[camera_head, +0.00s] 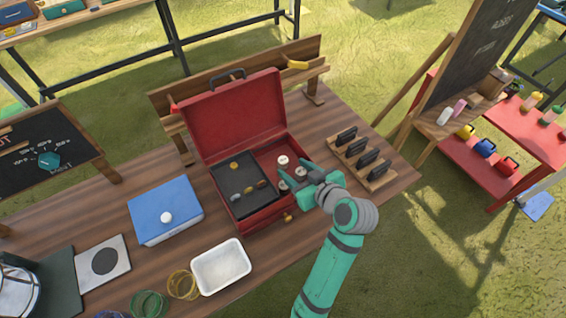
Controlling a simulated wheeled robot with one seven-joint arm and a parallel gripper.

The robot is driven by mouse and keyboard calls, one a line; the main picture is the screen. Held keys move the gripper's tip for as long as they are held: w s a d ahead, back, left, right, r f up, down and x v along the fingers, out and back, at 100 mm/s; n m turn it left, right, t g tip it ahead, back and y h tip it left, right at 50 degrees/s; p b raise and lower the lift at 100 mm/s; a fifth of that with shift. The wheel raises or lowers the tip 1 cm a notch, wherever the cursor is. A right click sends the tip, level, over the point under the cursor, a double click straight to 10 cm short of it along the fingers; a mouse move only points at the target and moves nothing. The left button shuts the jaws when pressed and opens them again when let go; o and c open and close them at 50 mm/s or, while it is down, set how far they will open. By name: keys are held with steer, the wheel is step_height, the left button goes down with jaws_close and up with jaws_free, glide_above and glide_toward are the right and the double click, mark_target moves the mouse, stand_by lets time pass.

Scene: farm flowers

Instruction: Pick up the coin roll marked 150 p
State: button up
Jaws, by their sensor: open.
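An open red case (252,227) stands on the wooden table, its lid raised at the back. A dark tray (228,178) fills its left part and holds several small grey, brown and yellow pieces. In the red right part, small round pale-topped pieces show, one (282,160) near the back and another (283,185) near my gripper. They look like coin rolls, but no marking is readable, so I cannot tell which is 150 p. My gripper (298,175) is open over the case's right part. It partly hides what lies there.
A blue box (166,211) with a white knob stands left of the case, and a white tray (221,267) in front. A wooden rack (377,178) with black items stands right. A wooden rail (318,68) runs behind the lid.

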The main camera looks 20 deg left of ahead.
mark_target(284, 162)
steer(key=shift+x, duration=2.8)
steer(key=shift+r, duration=0.1)
jaws_close()
